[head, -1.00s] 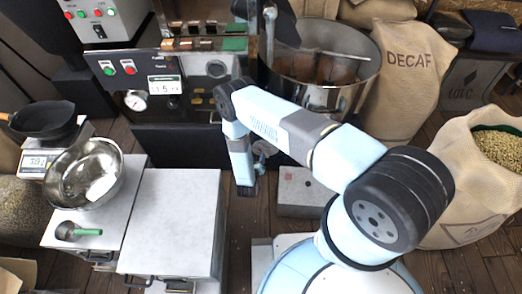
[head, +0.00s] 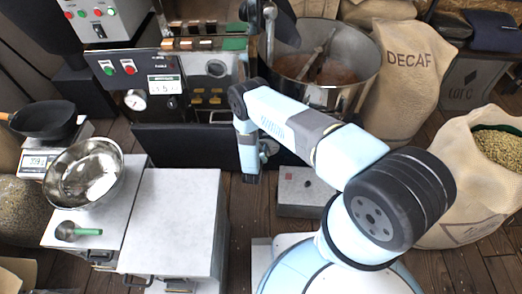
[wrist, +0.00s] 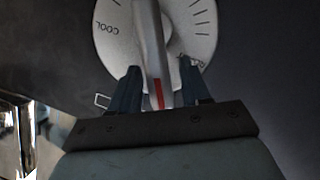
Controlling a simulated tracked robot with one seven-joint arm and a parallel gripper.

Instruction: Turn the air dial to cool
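In the wrist view, a pale round dial (wrist: 182,28) with tick marks carries the word COOL at its left. A second label at its lower right is partly hidden by a finger. A grey bar handle (wrist: 150,45) crosses the dial, its red-marked end pointing down in the picture, away from COOL. My gripper (wrist: 160,86) is open with one finger on each side of the bar's red end. Gaps show between bar and fingers. In the head view my gripper (head: 250,176) hangs in front of the roaster's dark lower panel; the dial cannot be made out there.
The metal cooling bin (head: 340,97) stands just behind my arm. A grey block (head: 300,190) sits on the floor right of my gripper. A pale-topped cabinet (head: 180,215) stands to the left. A shiny metal part (wrist: 15,130) shows at the wrist view's left.

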